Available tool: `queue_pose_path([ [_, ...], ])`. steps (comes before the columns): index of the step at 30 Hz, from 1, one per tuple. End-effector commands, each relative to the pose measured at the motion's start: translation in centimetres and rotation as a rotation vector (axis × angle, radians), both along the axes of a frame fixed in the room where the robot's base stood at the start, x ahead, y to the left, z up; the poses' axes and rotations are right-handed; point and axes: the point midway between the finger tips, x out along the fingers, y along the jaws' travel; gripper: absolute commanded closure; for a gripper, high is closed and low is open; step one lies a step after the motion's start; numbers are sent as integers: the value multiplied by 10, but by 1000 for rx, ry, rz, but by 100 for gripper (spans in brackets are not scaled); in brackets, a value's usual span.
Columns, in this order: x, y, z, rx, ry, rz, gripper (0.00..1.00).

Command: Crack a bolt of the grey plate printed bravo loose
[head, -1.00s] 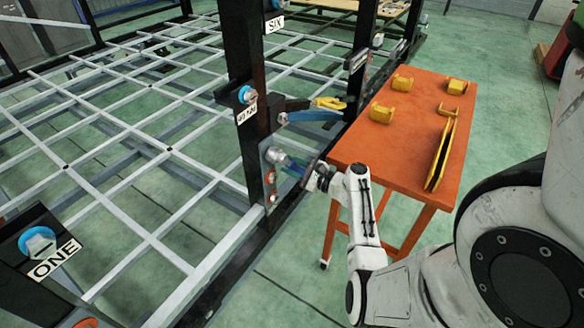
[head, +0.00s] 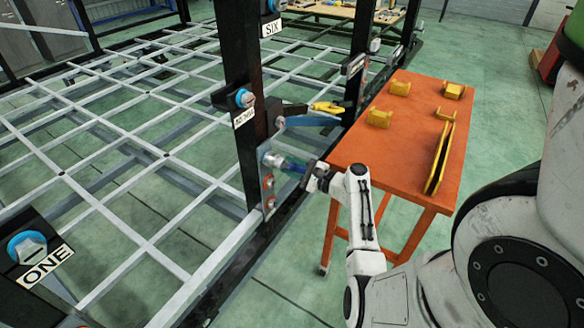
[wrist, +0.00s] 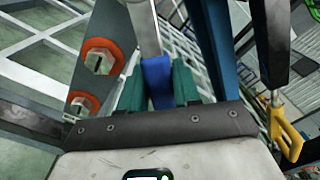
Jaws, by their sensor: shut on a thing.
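The grey plate (head: 261,196) is fixed upright on the dark post; I cannot read any print on it. Two orange-ringed bolts (head: 267,182) show on its lower part, and they appear in the wrist view (wrist: 101,57) left of my gripper. My gripper (wrist: 158,85) is shut on the blue handle (wrist: 157,80) of a tool with a grey shaft (wrist: 143,28), between green finger pads. In the head view the tool's grey head (head: 272,160) is at the plate's top bolt position and hides what is there. I cannot tell whether it is seated on a bolt.
A blue lever (head: 312,121) with a yellow-handled tool (head: 328,107) sticks out just above. An orange table (head: 405,145) with yellow brackets stands to the right. A bolt labelled ONE (head: 27,247) is at the lower left, and a SIX label (head: 272,28) is above.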

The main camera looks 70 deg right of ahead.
Motion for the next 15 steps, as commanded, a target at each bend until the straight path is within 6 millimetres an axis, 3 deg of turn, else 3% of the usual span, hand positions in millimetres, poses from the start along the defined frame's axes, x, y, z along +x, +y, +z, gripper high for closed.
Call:
queue_pose_path([
  [15,-3,4,-1,49,-14,-1,100],
])
